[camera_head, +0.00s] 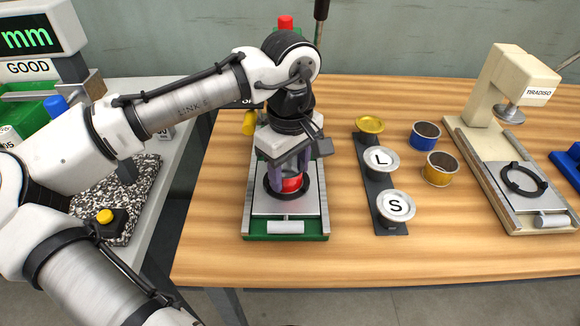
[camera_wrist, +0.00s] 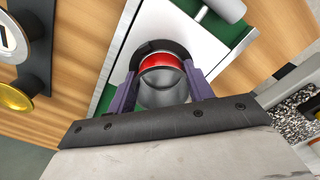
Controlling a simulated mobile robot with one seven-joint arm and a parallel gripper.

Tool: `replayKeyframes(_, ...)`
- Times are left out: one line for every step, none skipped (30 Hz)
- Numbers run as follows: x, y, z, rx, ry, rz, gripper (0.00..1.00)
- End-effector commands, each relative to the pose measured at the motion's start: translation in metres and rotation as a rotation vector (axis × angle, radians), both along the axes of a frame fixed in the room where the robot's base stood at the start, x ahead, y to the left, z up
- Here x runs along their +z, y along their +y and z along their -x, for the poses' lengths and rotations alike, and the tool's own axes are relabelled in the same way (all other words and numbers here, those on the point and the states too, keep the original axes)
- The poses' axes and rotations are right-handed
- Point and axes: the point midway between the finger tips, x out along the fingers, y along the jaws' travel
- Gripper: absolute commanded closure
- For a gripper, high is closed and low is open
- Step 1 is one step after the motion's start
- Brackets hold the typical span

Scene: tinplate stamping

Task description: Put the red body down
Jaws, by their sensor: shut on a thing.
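The red body (camera_head: 292,185) is a short, open metal can with a red side; in the wrist view its red band (camera_wrist: 162,61) shows beyond a grey metal inside. My gripper (camera_head: 290,177) points down and is shut on it, with one purple finger on each side. The body is at the black ring (camera_head: 273,193) on the silver plate (camera_head: 284,208) of the green-based press. In the wrist view the ring (camera_wrist: 152,48) curves around the far side of the body. I cannot tell whether its bottom touches the plate. My arm hides most of this press.
To the right, a dark strip (camera_head: 391,229) carries a gold disc and L and S discs. Blue (camera_head: 425,136) and yellow (camera_head: 439,170) cans stand beside it. A cream TIRADISO press (camera_head: 487,95) stands farther right. A grey bench with a gauge is at left. The wooden table's front is clear.

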Motion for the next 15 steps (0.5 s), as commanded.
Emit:
replayKeyframes(0.0001,-0.0001,-0.0001,0.000,0.000,0.000,0.70)
replayKeyframes(-0.0002,-0.0001,0.0000,0.000,0.000,0.000,0.70)
replayKeyframes(-0.0013,-0.0001,0.0000,0.000,0.000,0.000,0.70)
replayKeyframes(-0.0024,-0.0001,0.0000,0.000,0.001,0.001,0.70)
replayKeyframes(-0.0034,-0.0003,0.0000,-0.001,0.001,0.001,0.70)
replayKeyframes(-0.0032,-0.0002,-0.0001,0.000,0.000,0.000,0.46)
replayKeyframes(-0.0029,-0.0002,-0.0001,0.000,0.000,0.000,0.42)
replayKeyframes(-0.0028,-0.0002,-0.0001,0.000,0.000,0.000,0.38)
replayKeyframes(-0.0028,-0.0001,0.0000,0.000,0.000,0.000,0.33)
replayKeyframes(-0.0028,-0.0001,0.0000,0.000,0.000,0.000,0.29)
replayKeyframes(-0.0028,-0.0001,0.0000,0.000,0.000,0.000,0.27)
replayKeyframes(-0.0027,-0.0001,0.0000,0.000,0.000,0.000,0.27)
replayKeyframes(-0.0027,-0.0001,0.0000,0.000,0.000,0.000,0.27)
replayKeyframes(-0.0027,-0.0001,0.0000,0.000,0.000,0.000,0.27)
replayKeyframes(-0.0027,-0.0001,0.0000,0.000,0.000,0.000,0.27)
